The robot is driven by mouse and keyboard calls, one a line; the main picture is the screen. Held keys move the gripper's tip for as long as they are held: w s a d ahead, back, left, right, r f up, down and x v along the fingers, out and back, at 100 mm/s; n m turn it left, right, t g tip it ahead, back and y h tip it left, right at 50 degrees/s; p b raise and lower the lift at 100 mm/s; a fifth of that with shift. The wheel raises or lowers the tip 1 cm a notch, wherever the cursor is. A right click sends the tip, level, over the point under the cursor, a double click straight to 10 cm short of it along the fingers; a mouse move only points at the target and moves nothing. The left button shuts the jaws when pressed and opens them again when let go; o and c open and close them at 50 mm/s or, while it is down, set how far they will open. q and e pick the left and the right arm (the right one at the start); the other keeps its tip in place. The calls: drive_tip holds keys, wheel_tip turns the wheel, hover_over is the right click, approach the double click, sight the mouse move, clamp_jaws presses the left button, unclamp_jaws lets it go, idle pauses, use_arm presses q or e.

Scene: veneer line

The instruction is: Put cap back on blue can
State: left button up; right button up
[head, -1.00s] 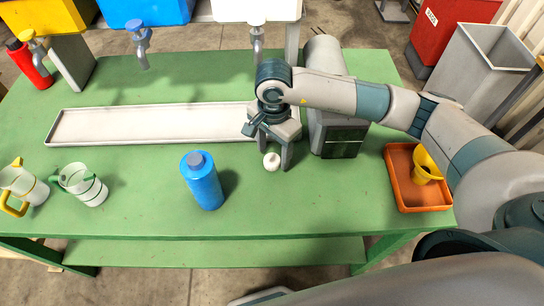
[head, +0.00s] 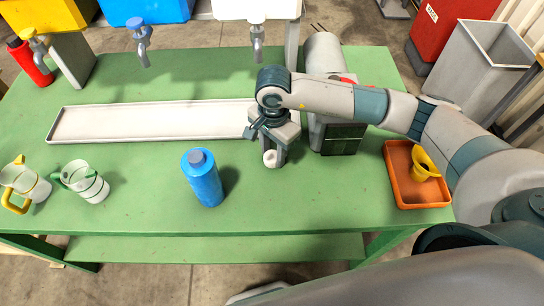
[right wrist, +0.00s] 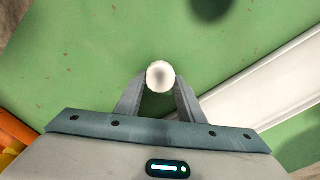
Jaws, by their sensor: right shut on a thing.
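The blue can (head: 205,184) stands upright on the green table, left of my right gripper. Its top is a grey-blue round neck, with no white cap on it. The small round white cap (head: 270,159) is between the fingertips of my right gripper (head: 273,154). In the right wrist view, the cap (right wrist: 160,75) sits between the two finger ends of the gripper (right wrist: 160,84), which is shut on it. The cap is at or just above the table top; I cannot tell which. My left gripper is not in view.
A long white tray (head: 150,124) lies behind the can. An orange tray (head: 415,190) with a yellow funnel (head: 424,165) is at right. The table between can and gripper is clear.

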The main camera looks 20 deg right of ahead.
sight(273, 155)
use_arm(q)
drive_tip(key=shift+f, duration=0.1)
use_arm(e)
drive_tip(key=shift+r, duration=0.15)
drive_tip(key=shift+w+r+b, duration=0.1)
drive_tip(key=shift+r+b, duration=0.25)
drive_tip(key=shift+r, duration=0.25)
wheel_tip(273, 155, up, 7)
drive_tip(key=shift+f+b, duration=0.2)
drive_tip(key=shift+b, duration=0.95)
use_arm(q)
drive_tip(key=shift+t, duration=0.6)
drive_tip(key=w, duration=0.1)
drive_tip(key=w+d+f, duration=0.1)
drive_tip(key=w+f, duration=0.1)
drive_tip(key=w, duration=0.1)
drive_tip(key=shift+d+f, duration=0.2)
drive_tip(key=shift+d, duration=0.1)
use_arm(e)
wheel_tip(273, 155, up, 2)
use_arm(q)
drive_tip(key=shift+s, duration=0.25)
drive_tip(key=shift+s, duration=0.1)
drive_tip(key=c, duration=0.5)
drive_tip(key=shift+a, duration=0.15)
